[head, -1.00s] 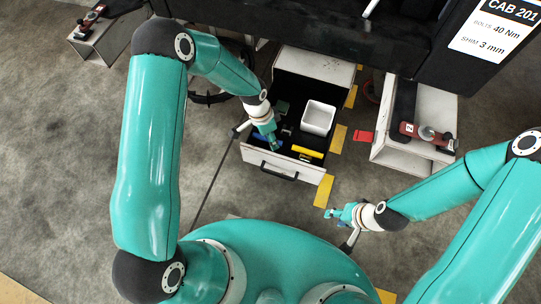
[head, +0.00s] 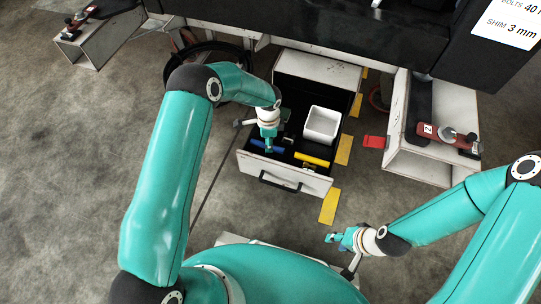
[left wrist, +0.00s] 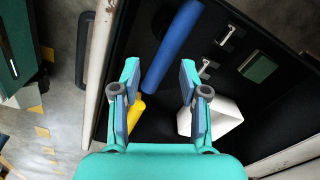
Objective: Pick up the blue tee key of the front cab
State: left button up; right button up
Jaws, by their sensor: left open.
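The blue tee key (head: 256,144) lies in the open drawer (head: 300,183), near its front panel. In the left wrist view the blue tee key (left wrist: 172,46) shows as a long blue bar on the dark drawer floor, slanting up and right. My left gripper (head: 269,149) is over the drawer at the blue bar and partly hides it in the head view. In the left wrist view my left gripper (left wrist: 158,76) is open, its fingers apart, with nothing held; the bar's lower end shows between them. My right gripper (head: 331,238) is outside the drawer; its jaw state is unclear.
A yellow bar (head: 312,160) lies right of the blue one, and a white bin (head: 321,125) stands behind it. A green square (left wrist: 258,67) and small metal pieces share the drawer. A white stand (head: 418,163) is to the right. Yellow floor marks (head: 329,206) lie beside the drawer.

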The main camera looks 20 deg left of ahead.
pick_arm(q)
jog(key=shift+f, duration=0.8)
jog(key=shift+w+a+f+b, duration=0.15)
jog(key=shift+f+b, duration=0.3)
jog(key=shift+f, duration=0.45)
jog(key=shift+w+a+f+b, duration=0.1)
jog(key=shift+f+b, duration=0.3)
jog(key=shift+f, duration=0.45)
jog(key=shift+w+a+f+b, duration=0.15)
jog(key=shift+f+b, duration=0.3)
jog(key=shift+f, duration=0.45)
jog(key=shift+s, duration=0.1)
grip_shut()
jog(key=shift+r, duration=0.1)
